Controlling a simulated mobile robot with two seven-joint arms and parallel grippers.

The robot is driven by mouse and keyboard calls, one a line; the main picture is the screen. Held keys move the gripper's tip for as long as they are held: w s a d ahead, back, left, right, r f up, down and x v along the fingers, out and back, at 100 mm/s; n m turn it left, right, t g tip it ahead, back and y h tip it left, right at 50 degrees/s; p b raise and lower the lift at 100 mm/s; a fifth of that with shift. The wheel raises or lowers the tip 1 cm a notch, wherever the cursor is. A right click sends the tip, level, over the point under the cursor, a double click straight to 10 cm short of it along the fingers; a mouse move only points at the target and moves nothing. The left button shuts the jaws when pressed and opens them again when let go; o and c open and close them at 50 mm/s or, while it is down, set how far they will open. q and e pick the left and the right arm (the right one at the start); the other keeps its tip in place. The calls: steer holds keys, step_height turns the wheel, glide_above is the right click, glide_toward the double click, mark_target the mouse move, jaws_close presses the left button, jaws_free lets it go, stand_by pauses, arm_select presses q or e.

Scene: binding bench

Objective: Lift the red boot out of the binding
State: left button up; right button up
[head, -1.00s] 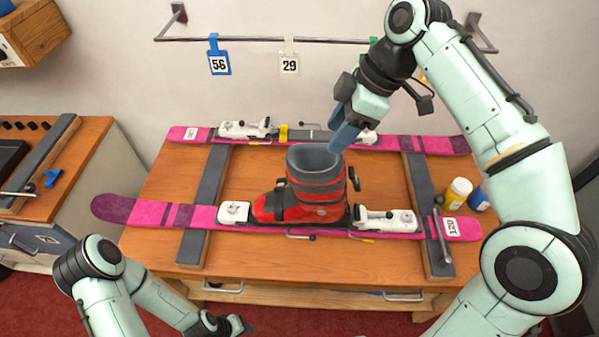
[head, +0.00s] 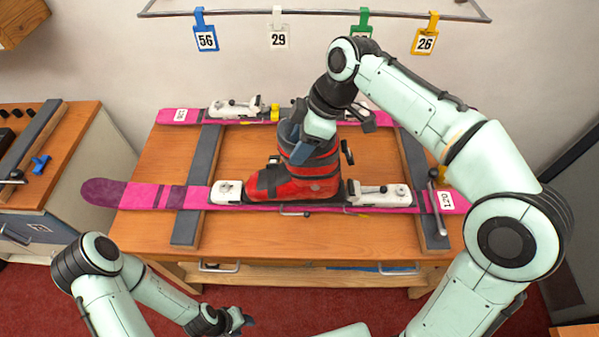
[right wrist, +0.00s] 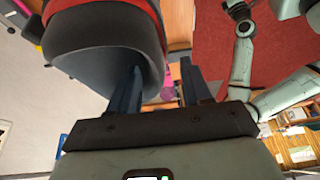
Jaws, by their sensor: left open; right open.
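The red boot (head: 318,184) stands upright on the near pink ski (head: 170,196), between the white toe piece (head: 227,192) and the white heel piece (head: 384,196). My right gripper (head: 293,148) is open at the boot's top, hiding much of the cuff opening. In the right wrist view, the boot's dark cuff (right wrist: 95,58) fills the upper left. One finger of my right gripper (right wrist: 160,88) overlaps the cuff opening and the other is outside it; contact cannot be told. My left gripper (head: 242,321) is open and empty, low in front of the bench.
A second pink ski (head: 180,116) with white bindings lies behind. Both skis rest on dark crossbars (head: 188,228) on the wooden bench (head: 270,236). Numbered tags hang from a wall rail (head: 330,13). A side cabinet (head: 70,150) stands at left.

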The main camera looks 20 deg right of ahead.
steer(key=shift+a+f, duration=0.1)
steer(key=shift+f, duration=0.3)
jaws_close()
steer(key=shift+r, duration=0.2)
stand_by(0.9)
